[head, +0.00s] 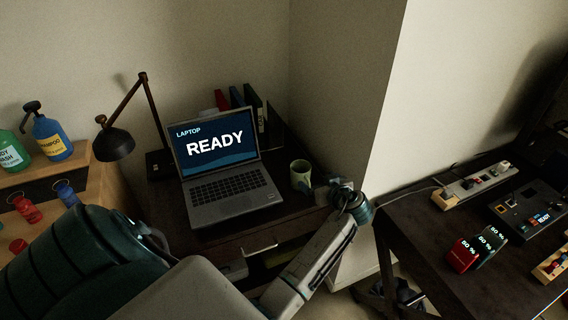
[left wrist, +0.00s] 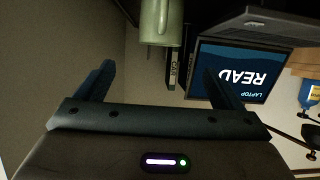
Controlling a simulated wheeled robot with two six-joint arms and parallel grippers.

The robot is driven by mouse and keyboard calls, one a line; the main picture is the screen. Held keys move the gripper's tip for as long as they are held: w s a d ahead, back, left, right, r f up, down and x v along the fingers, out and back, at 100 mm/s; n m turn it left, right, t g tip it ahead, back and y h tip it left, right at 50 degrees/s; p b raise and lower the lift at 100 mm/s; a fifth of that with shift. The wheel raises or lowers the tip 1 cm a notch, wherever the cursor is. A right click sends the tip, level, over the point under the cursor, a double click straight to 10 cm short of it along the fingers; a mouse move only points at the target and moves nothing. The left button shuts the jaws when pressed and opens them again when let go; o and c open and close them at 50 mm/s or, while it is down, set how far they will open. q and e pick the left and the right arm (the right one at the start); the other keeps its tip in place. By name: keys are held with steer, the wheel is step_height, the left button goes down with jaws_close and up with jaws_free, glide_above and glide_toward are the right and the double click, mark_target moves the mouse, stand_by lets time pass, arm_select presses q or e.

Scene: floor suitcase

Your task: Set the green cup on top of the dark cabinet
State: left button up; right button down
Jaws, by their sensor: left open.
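The green cup (head: 300,173) stands upright on the dark wooden top (head: 166,205) of a cabinet-like piece, right of the laptop. A pale drawer handle shows on its front. My left gripper (head: 325,187) is at the right edge of this top, just right of the cup. In the left wrist view, which is upside down, the cup (left wrist: 160,22) is at the top edge, partly cut off. It is beyond the two spread fingers of my left gripper (left wrist: 160,82), with nothing between them. My right gripper is in neither view.
An open laptop (head: 236,188) reading READY fills the middle of the dark top. Binders (head: 255,108) stand behind it and a black lamp (head: 115,143) at left. A wall corner (head: 350,100) rises close behind the gripper. A dark table with devices (head: 466,255) is at right.

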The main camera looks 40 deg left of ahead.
arm_select(q)
steer(key=s+d+f+m+t+h, duration=0.1)
steer(key=s+d+f+m+h, duration=0.2)
steer(key=f, duration=0.4)
steer(key=s+d+f+m+t+h, duration=0.2)
steer(key=s+f+m+h, duration=0.15)
steer(key=f, duration=0.35)
steer(key=s+d+f+m+t+h, duration=0.1)
steer(key=s+d+f+m+h, duration=0.15)
steer(key=f+m, duration=0.35)
steer(key=s+f+g+h, duration=0.1)
steer(key=s+f+g, duration=0.1)
steer(key=s+f, duration=0.55)
steer(key=s+f+g+h, duration=0.1)
steer(key=s+f, duration=0.4)
steer(key=f, duration=0.6)
steer(key=s+f+g, duration=0.2)
steer(key=s+f, duration=0.3)
steer(key=s, duration=0.6)
steer(key=s+a+f+g, duration=0.1)
steer(key=s+f, duration=0.4)
steer(key=s, duration=0.6)
steer(key=s+f+g, duration=0.2)
steer(key=s+f, duration=0.3)
steer(key=s, duration=0.5)
steer(key=shift+s+a+m+g+h, duration=0.2)
steer(key=shift+s+m+g+h, duration=0.1)
steer(key=shift+s+m, duration=0.15)
